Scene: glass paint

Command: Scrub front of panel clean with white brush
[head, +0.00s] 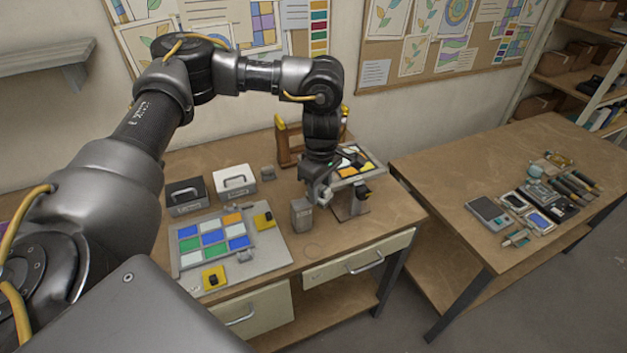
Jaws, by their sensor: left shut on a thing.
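My left gripper (321,193) reaches down over the workbench from above. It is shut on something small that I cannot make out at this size. A panel of blue, green, white and orange panes (212,238) lies flat on a grey board at the front left of the bench. A second panel with yellow, white and dark panes (354,161) is tilted on a stand behind and right of my left gripper, which partly hides it. I cannot pick out a white brush for certain. My right gripper is not in view.
A grey metal container (302,214) stands just below the left gripper. Yellow clamps (214,277) sit on the board's edges. A black box (186,195) and a white box (236,181) stand at the back left. A side table (450,165) at right holds several tools.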

